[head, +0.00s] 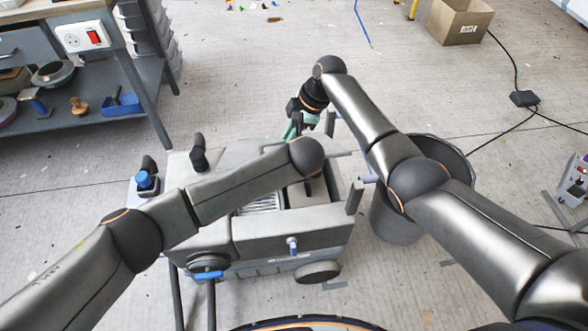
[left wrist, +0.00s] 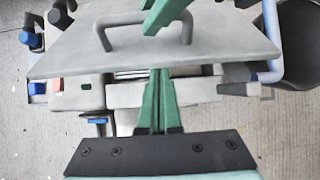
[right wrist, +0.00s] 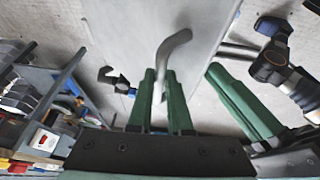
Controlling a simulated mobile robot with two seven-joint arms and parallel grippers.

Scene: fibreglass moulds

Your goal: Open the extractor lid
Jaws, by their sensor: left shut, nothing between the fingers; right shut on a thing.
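The extractor (head: 290,235) is a grey wheeled machine in the head view. Its grille (head: 262,203) shows uncovered. The lid is a flat grey panel, raised and tilted in the left wrist view (left wrist: 225,42), and also in the right wrist view (right wrist: 125,35). Its bent handle (right wrist: 176,42) is between the green fingers of my right gripper (right wrist: 160,75), which is shut on it. My left gripper (left wrist: 158,74) is shut and empty, its fingertips close to the lid's lower edge; I cannot tell whether they touch. My left forearm hides it in the head view.
A dark bin (head: 395,222) stands right of the extractor. A workbench with a tool shelf (head: 90,118) is at the left. A cardboard box (head: 460,20) and black cables lie further back on the right. The floor behind the extractor is mostly clear.

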